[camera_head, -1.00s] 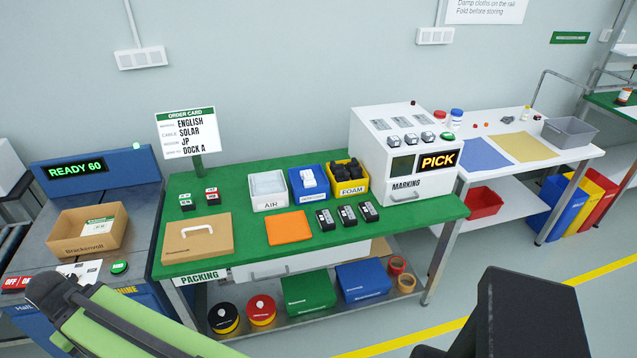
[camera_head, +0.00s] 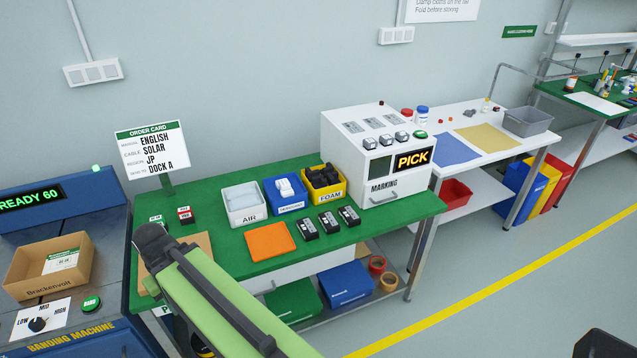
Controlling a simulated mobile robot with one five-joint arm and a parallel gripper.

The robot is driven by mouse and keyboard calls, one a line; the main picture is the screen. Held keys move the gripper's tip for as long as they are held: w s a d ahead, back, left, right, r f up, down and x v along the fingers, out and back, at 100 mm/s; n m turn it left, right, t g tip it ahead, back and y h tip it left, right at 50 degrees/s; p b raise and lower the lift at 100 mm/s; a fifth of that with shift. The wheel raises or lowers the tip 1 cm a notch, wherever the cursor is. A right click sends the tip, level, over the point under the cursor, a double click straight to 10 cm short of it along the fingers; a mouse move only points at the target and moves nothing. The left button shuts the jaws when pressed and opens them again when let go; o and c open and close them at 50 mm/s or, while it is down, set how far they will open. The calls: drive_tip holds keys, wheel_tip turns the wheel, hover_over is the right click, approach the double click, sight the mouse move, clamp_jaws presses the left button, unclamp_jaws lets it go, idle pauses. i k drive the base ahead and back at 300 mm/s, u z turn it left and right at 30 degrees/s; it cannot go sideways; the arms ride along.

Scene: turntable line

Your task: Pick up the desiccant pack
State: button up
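White desiccant packs (camera_head: 285,187) lie in a small blue bin (camera_head: 291,207) on the green packing table (camera_head: 215,254). The bin's front label is small and hard to read. The packs stick up a little above the rim, and I cannot tell them apart clearly. My green arm link with a dark joint reaches in from the bottom, over the table's left front. My gripper's fingers do not show, so its state is hidden. No part of my arm touches the blue bin.
A white AIR bin (camera_head: 243,207) and yellow FOAM bin (camera_head: 325,183) flank the blue bin. An orange pad (camera_head: 270,242) and several black devices lie in front. The white marking machine (camera_head: 376,155) stands right. My arm partly hides a cardboard box (camera_head: 203,243).

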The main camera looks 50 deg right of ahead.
sight(284, 184)
drive_tip(key=z, duration=0.35)
drive_tip(key=i, duration=1)
